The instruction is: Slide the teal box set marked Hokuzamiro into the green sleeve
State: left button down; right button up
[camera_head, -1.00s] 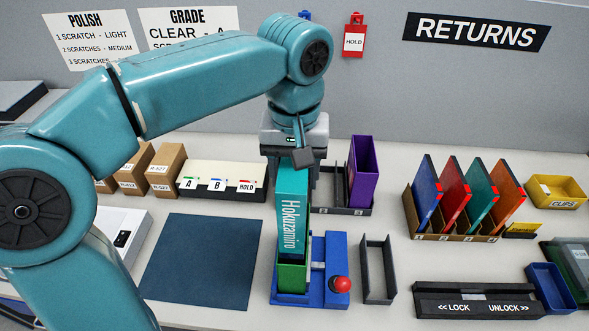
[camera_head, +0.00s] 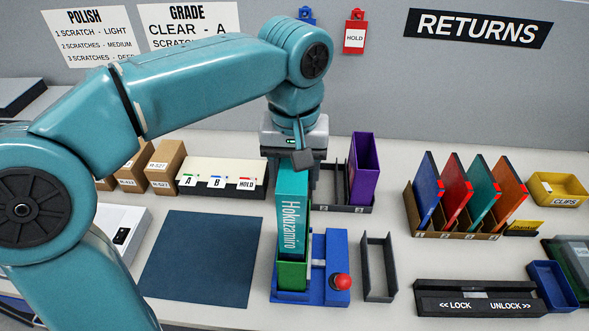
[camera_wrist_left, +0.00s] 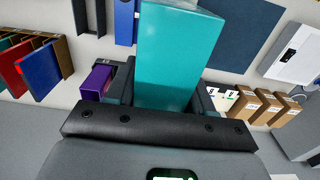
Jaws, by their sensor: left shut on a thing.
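The teal box set (camera_head: 293,215), marked Hokuzamiro, stands upright with its lower end in the mouth of the green sleeve (camera_head: 291,275). The sleeve stands in a blue fixture (camera_head: 312,295) with a red knob (camera_head: 341,282). My left gripper (camera_head: 292,165) is shut on the far upper part of the box. In the left wrist view the teal box (camera_wrist_left: 178,60) extends out from between the fingers, and my left gripper (camera_wrist_left: 165,100) is at its near end. How deep the box sits inside the sleeve is hidden. My right gripper is not in view.
A purple sleeve (camera_head: 364,168) stands in a dark rack behind right. An empty dark tray (camera_head: 379,268) lies right of the fixture. A rack of coloured cases (camera_head: 455,200) and a LOCK/UNLOCK bar (camera_head: 478,299) are further right. The dark blue mat (camera_head: 200,258) at left is clear.

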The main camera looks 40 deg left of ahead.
pick_arm(q)
jog(key=shift+f+b, duration=5.05)
jog(key=shift+f, duration=1.6)
jog(key=shift+r, duration=0.1)
grip_release()
notch_tip(320, 180, up, 8)
jog(key=p, duration=0.7)
jog(key=shift+p, duration=0.35)
